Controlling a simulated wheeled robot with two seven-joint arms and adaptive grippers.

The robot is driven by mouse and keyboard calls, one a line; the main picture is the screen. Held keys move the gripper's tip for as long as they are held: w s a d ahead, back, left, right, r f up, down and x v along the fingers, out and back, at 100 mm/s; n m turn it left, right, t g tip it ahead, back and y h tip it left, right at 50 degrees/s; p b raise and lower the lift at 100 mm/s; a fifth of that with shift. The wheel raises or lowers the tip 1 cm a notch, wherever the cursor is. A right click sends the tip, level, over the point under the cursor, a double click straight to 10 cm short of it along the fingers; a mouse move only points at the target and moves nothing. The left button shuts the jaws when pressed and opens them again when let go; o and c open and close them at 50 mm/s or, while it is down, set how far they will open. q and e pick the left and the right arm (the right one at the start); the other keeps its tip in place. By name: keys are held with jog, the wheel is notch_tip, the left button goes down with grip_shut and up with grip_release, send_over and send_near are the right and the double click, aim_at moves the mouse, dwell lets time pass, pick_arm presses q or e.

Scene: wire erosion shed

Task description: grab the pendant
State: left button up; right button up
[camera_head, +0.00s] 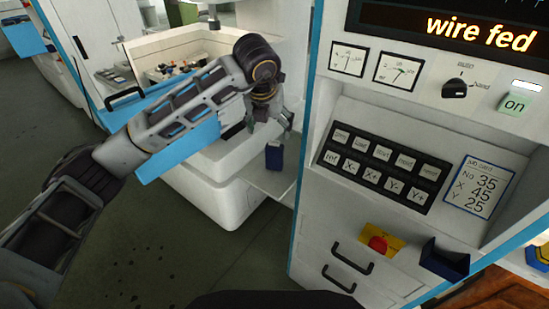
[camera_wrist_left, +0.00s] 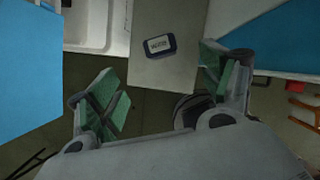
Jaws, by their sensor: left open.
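A small dark blue box-like thing (camera_head: 275,155), which may be the pendant, stands on a pale grey shelf (camera_head: 258,178) beside the machine. It also shows in the left wrist view (camera_wrist_left: 160,46), with a pale label whose text is too small to read surely. My left gripper (camera_head: 270,119) is just above it in the head view, and the two look apart. In the left wrist view my left gripper (camera_wrist_left: 162,78) has its green-padded fingers spread and nothing between them; the blue thing lies beyond the fingertips. My right gripper does not show.
The control cabinet (camera_head: 303,225) stands close right of the shelf. It carries a keypad (camera_head: 380,167), a red button on yellow (camera_head: 378,244) and a dark blue open holder (camera_head: 445,260). A white machine tank (camera_head: 205,185) is on the left. Grey floor (camera_head: 150,250) is clear.

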aim_at(274, 148)
pick_arm(q)
jog(key=shift+p+x, duration=0.7)
jog(key=shift+x, duration=3.55)
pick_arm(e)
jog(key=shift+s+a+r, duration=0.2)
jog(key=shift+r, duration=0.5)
pick_arm(q)
jog(key=shift+w+d+f+p, duration=0.15)
jog(key=shift+f+p, duration=0.2)
jog(key=shift+f, duration=0.4)
jog(key=p+x, duration=0.1)
jog(key=x, duration=0.1)
jog(key=shift+f, duration=0.3)
jog(key=shift+w+f, duration=0.2)
jog(key=shift+f, duration=0.35)
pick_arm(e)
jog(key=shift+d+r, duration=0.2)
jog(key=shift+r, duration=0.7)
pick_arm(q)
jog(key=shift+c, duration=0.4)
jog(key=c, duration=1.3)
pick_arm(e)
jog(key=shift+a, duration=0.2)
